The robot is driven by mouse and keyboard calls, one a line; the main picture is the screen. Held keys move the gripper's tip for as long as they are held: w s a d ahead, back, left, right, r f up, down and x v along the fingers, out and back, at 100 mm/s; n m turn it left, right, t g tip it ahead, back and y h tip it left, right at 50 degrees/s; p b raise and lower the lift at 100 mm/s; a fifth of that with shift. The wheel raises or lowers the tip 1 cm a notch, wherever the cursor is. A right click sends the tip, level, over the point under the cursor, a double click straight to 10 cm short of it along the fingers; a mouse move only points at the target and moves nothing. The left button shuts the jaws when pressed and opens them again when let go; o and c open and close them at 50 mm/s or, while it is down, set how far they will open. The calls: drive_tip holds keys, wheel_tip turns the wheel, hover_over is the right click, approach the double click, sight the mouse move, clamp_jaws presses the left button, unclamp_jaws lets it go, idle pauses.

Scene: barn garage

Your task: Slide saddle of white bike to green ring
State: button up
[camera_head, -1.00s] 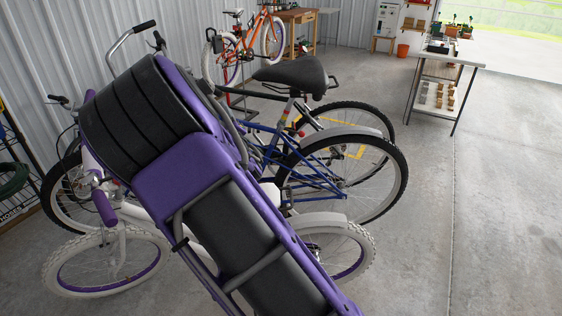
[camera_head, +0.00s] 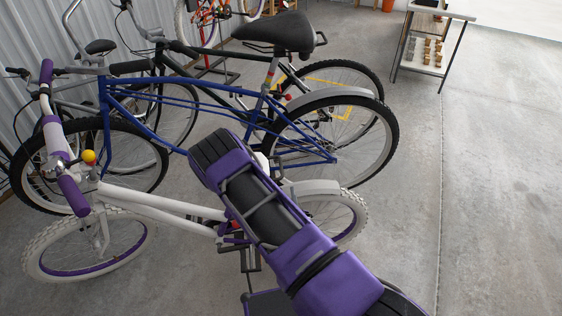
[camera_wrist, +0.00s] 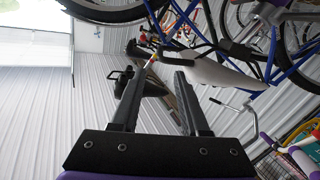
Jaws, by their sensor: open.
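The white bike (camera_head: 150,203) with purple grips stands at the front left in the head view. Most of its saddle area is hidden there behind my purple arm. A white saddle (camera_wrist: 215,74) shows in the wrist view, just beyond and right of my fingertips. My gripper (camera_wrist: 158,72) is open, its two dark fingers apart, with nothing seen held between them. The saddle's near end is close to the right fingertip; I cannot tell whether they touch. No green ring is visible in the current frames.
A blue bike (camera_head: 185,98) with a black saddle (camera_head: 275,33) stands close behind the white one. A corrugated metal wall (camera_head: 55,50) is at the left. A workbench with shelves (camera_head: 428,45) stands at the back right. The concrete floor (camera_head: 490,190) on the right is clear.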

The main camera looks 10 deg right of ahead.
sight(281, 162)
drive_tip(key=w, duration=0.5)
drive_tip(key=w+d, duration=0.1)
drive_tip(key=w, duration=0.4)
drive_tip(key=w+d+b, duration=0.1)
drive_tip(key=w, duration=0.4)
drive_tip(key=shift+s, duration=0.1)
clamp_jaws()
idle(0.8)
